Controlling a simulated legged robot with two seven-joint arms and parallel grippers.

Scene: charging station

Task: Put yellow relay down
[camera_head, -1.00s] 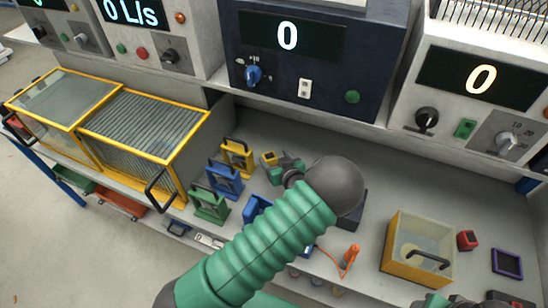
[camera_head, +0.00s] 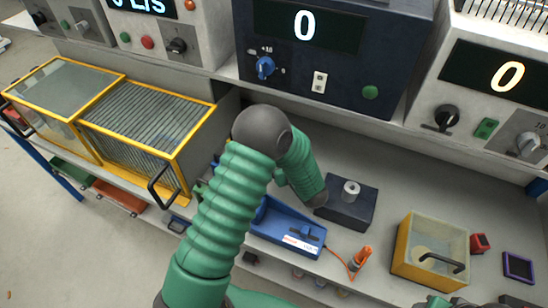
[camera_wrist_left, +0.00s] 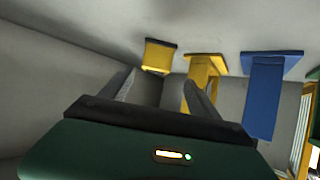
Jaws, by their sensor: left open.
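In the wrist view my left gripper (camera_wrist_left: 158,85) is open. A yellow relay (camera_wrist_left: 160,55) shows between and just beyond its fingertips, not clasped; I cannot tell whether a finger touches it. A second yellow relay (camera_wrist_left: 203,72) stands to the right of the fingers, with a blue relay (camera_wrist_left: 262,92) further right. At the right edge a green part (camera_wrist_left: 315,75) shows. In the head view my green left arm hides the left gripper and most of the relays. A green arm part of mine (camera_head: 437,301) shows at the bottom right edge; its jaws cannot be made out.
A yellow-framed cabinet (camera_head: 112,84) stands at the left. A blue device (camera_head: 285,228), a dark block with a knob (camera_head: 347,208), an orange tool (camera_head: 360,259) and a yellow-sided box (camera_head: 402,250) lie on the bench. Instrument panels (camera_head: 330,60) overhang the back.

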